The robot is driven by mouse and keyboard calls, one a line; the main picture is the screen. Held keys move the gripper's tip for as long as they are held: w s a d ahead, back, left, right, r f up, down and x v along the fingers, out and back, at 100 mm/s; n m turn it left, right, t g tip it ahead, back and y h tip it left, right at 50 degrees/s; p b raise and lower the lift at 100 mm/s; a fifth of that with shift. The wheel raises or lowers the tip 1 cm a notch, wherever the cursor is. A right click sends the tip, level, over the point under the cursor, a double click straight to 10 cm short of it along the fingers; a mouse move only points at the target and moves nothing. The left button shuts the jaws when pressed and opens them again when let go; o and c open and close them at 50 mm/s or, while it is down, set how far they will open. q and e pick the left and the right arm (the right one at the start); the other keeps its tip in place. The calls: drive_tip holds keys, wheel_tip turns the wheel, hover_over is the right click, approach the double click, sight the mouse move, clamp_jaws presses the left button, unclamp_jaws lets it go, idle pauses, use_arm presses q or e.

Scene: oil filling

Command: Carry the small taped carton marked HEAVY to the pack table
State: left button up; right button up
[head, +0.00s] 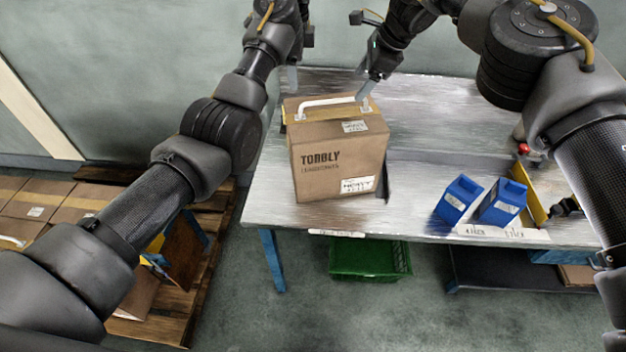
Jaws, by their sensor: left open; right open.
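I cannot tell whether either touches the carton. The far fingers are partly hidden.
Two blue cartons (459,199) (502,203) stand on the table's right front, beside a yellow upright plate (535,196) and a red knob (523,149). A green crate (368,260) is under the table. A wooden pallet (205,240) with more cartons (35,205) lies at left.

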drive_tip(key=v, duration=0.6)
drive_tip(key=shift+r, duration=0.1)
idle(0.3)
